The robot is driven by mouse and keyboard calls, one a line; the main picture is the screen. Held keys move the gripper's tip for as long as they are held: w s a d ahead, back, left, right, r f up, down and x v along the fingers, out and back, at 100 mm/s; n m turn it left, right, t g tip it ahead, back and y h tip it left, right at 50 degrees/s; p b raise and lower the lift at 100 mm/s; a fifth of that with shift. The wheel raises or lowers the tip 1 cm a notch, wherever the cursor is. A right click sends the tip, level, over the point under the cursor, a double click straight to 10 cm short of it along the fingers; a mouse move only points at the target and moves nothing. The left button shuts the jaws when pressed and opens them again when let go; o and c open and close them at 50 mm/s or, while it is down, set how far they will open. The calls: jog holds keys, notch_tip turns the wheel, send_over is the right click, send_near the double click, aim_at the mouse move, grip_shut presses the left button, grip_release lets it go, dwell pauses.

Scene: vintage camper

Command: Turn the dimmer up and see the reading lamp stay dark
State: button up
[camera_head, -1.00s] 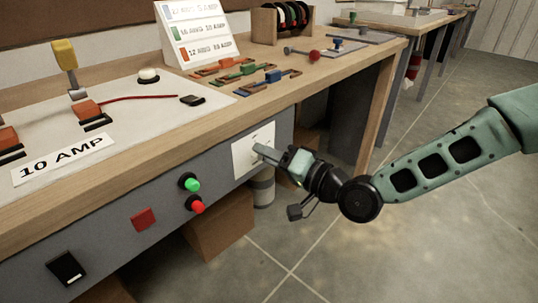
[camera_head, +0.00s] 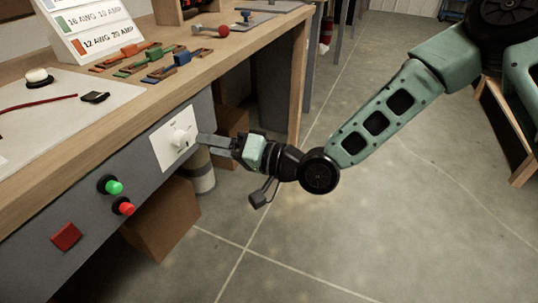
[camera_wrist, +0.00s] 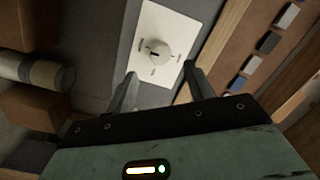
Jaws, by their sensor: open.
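The dimmer is a round white knob (camera_head: 181,138) on a white plate (camera_head: 164,152) set in the grey front panel of the workbench. In the wrist view the knob (camera_wrist: 155,48) shows a short dark mark on its face, with small marks around it on the plate. My gripper (camera_head: 201,138) is level with the knob, just to its right in the head view. In the wrist view my gripper (camera_wrist: 160,74) is open, its fingers apart and empty, with the knob beyond and between the tips. No reading lamp can be made out in either view.
A green button (camera_head: 114,187), a red button (camera_head: 125,208) and a red square switch (camera_head: 66,236) sit left of the plate. A cardboard box (camera_head: 160,220) and a grey cylinder (camera_head: 200,172) stand under the bench.

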jog(key=v, duration=1.1)
jog(key=shift+d+p, duration=0.35)
jog(key=shift+s, duration=0.1)
